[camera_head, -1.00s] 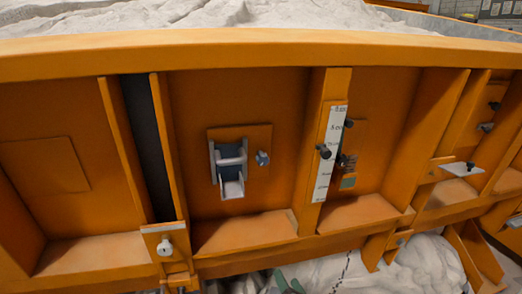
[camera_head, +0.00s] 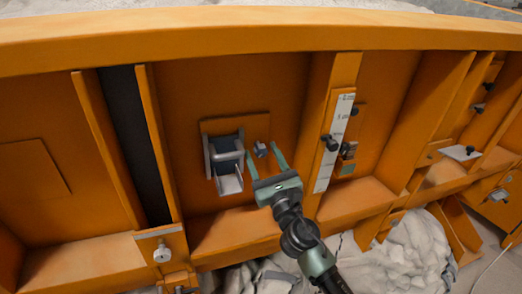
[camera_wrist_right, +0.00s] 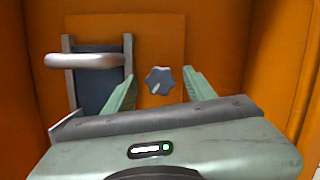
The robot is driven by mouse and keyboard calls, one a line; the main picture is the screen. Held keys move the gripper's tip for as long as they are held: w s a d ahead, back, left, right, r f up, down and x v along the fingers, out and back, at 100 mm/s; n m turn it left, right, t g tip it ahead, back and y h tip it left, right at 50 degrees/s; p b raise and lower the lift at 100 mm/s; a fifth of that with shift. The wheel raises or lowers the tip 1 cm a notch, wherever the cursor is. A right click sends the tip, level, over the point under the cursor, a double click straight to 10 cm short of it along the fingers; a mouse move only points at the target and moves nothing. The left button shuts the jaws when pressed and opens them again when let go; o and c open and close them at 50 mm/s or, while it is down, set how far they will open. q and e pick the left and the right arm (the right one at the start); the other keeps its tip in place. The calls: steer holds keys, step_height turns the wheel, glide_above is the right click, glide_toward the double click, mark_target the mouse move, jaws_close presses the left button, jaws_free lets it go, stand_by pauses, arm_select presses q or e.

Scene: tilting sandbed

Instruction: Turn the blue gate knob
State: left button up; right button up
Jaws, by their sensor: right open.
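The blue gate knob (camera_head: 261,148) sits on an orange plate, just right of a small gate with a grey handle. In the right wrist view the knob (camera_wrist_right: 160,80) is lobed with a pale pointer mark. My right gripper (camera_head: 264,158) is open, its two green fingers pointing at the plate. In the right wrist view the gripper (camera_wrist_right: 160,80) has one finger on each side of the knob, with visible gaps; contact is not seen. My left gripper is in neither view.
The gate (camera_head: 226,160) with its grey handle and sloped chute is close left of the right gripper. A post with a white scale (camera_head: 333,140) and a black knob (camera_head: 330,142) stands close right. An orange ledge (camera_head: 230,232) runs below.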

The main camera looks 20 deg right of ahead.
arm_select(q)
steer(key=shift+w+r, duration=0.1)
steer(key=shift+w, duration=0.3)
arm_select(e)
steer(key=shift+w+r, duration=0.25)
steer(key=shift+w, duration=0.2)
steer(key=shift+c, duration=0.3)
jaws_close()
